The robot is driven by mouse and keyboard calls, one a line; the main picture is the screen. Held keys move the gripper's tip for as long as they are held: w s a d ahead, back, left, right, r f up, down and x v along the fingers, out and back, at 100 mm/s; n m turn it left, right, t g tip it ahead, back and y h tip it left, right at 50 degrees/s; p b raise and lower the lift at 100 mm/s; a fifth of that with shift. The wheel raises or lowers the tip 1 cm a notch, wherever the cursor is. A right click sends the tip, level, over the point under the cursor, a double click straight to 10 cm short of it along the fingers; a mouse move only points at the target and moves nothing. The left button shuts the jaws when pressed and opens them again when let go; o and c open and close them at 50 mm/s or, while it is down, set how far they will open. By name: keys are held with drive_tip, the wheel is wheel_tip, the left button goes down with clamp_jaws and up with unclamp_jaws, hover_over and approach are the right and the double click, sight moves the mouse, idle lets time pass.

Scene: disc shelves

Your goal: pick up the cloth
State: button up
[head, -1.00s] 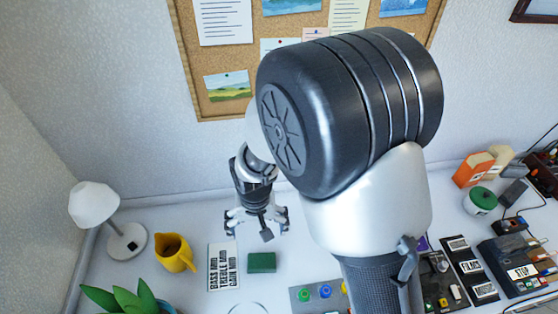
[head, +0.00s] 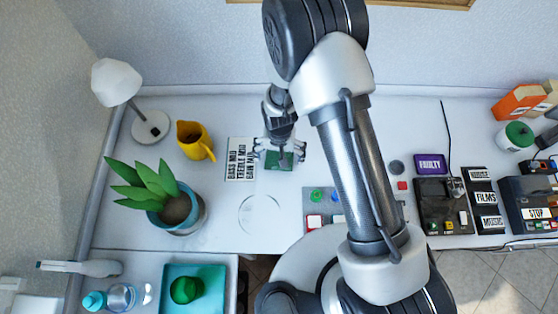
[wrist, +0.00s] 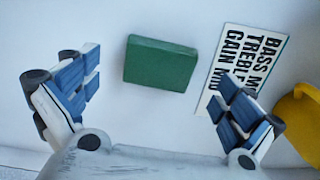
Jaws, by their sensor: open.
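A green, flat rectangular block (head: 272,166) lies on the white desk (head: 221,214); it is the only thing here that could be the folded cloth. In the wrist view the green block (wrist: 160,62) lies between and beyond my fingertips, apart from both. My gripper (head: 279,153) points down above it and partly hides it in the head view. My gripper (wrist: 157,80) is open and empty, with one finger on each side of the picture.
A black-lettered white card (head: 241,159) lies just left of the block. A yellow jug (head: 194,141), a potted plant (head: 177,207) and a lamp (head: 118,83) stand further left. A panel of coloured buttons (head: 324,214) lies to the right. A faint ring marks bare desk in front.

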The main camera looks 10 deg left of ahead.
sight(271, 156)
drive_tip(key=f, duration=0.2)
drive_tip(key=f+b, duration=0.1)
drive_tip(key=f, duration=0.2)
drive_tip(key=shift+w+a+f+b, duration=0.2)
drive_tip(key=shift+w+f+b, duration=0.1)
drive_tip(key=shift+b, duration=0.05)
drive_tip(key=shift+c, duration=0.6)
drive_tip(key=c, duration=0.8)
